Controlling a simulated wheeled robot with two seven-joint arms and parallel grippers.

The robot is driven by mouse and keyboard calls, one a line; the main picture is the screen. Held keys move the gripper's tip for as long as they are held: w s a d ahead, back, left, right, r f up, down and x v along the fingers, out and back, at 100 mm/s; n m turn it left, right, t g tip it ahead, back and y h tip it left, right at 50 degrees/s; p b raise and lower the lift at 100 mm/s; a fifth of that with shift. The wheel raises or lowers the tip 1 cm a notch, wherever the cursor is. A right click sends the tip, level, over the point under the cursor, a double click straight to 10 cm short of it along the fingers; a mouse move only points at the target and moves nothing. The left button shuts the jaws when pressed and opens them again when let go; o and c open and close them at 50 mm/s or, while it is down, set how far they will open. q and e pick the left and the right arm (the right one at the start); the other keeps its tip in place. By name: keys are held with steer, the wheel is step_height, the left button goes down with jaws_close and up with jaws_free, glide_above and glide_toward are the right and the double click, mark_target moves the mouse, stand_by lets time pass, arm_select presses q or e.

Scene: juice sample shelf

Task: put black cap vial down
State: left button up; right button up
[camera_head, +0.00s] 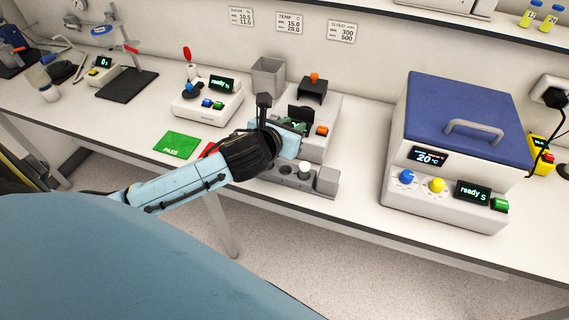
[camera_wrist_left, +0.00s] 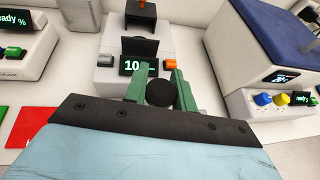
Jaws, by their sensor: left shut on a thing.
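The black cap vial (camera_wrist_left: 160,95) shows in the wrist view as a round black cap between the green fingers of my left gripper (camera_wrist_left: 162,88). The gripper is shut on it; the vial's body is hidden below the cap. In the head view my left gripper (camera_head: 294,126) is over the front of a grey device, and the vial cannot be made out there. A low grey rack (camera_head: 326,181) stands at the bench's front edge, just below my wrist. It holds a white-topped item (camera_head: 305,167); my arm hides part of the rack.
The grey device (camera_head: 327,108) has an orange button (camera_head: 321,131). A ready-display device (camera_head: 207,101) and a green PASS card (camera_head: 177,145) are left. A blue-lidded box (camera_head: 466,108) stands right. Bench is clear between the rack and box.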

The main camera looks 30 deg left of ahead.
arm_select(q)
steer(key=shift+w+a+f+b, duration=0.15)
steer(key=shift+f+b, duration=0.1)
steer(key=shift+f, duration=1.4)
steer(key=shift+a+f+b, duration=0.15)
steer(key=shift+f+b, duration=0.05)
steer(key=shift+f, duration=1.45)
steer(key=shift+w+a+f+b, duration=0.15)
steer(key=shift+f+b, duration=0.1)
steer(key=shift+f, duration=1.4)
arm_select(e)
steer(key=shift+w+f, duration=0.2)
steer(key=shift+w, duration=0.3)
steer(key=shift+w+f, duration=0.2)
steer(key=shift+w, duration=0.25)
arm_select(q)
steer(key=shift+s+f, duration=0.1)
steer(key=shift+f, duration=0.5)
steer(key=o, duration=1)
arm_select(e)
steer(key=shift+w+f, duration=0.1)
steer(key=shift+f, duration=0.05)
